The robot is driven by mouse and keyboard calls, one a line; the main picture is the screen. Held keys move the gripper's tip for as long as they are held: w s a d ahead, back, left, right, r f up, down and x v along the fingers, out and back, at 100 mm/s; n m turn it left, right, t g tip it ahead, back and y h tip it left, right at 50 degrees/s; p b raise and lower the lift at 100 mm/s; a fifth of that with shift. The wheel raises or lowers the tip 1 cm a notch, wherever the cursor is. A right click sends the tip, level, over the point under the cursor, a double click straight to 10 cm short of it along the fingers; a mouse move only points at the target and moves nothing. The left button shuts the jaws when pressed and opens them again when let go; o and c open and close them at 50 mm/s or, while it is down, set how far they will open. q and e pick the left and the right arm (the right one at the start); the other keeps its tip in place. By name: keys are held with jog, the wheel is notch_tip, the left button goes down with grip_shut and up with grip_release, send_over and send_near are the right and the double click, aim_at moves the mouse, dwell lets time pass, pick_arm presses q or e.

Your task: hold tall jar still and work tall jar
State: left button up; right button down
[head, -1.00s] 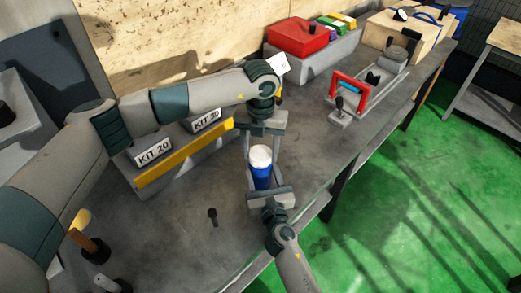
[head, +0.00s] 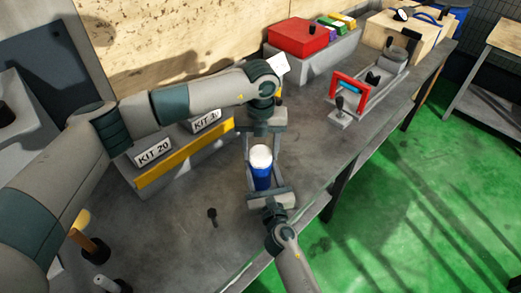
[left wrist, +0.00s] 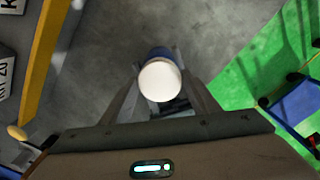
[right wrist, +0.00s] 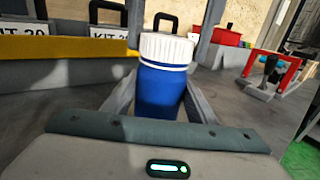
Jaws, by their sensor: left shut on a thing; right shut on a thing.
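The tall jar (head: 261,177) has a blue body and a ribbed white lid (head: 260,157); it stands upright on the grey bench. In the left wrist view I look down on the white lid (left wrist: 160,80). My left gripper (head: 262,150) reaches down from above, its fingers on either side of the lid, shut on it. My right gripper (head: 265,184) comes in low from the front, shut on the blue body. In the right wrist view, the blue body (right wrist: 160,92) sits between the right fingers, which are partly hidden behind the palm. The lid sits on the jar.
A grey kit rack (head: 190,160) with a yellow edge and "KIT 20" sign stands behind left. A small dark peg (head: 212,215) stands on the bench in front. The bench's front edge runs close beside the jar.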

aim_at(261, 153)
pick_arm(q)
jog(key=shift+r, duration=0.2)
jog(key=shift+r, duration=0.75)
jog(key=shift+r, duration=0.25)
jog(key=shift+r, duration=1.95)
pick_arm(e)
jog(key=c, duration=0.7)
grip_release()
jog(key=shift+o, duration=0.2)
pick_arm(q)
jog(key=shift+f+b, duration=0.8)
jog(key=shift+f, duration=0.05)
pick_arm(e)
jog(key=v, duration=1.2)
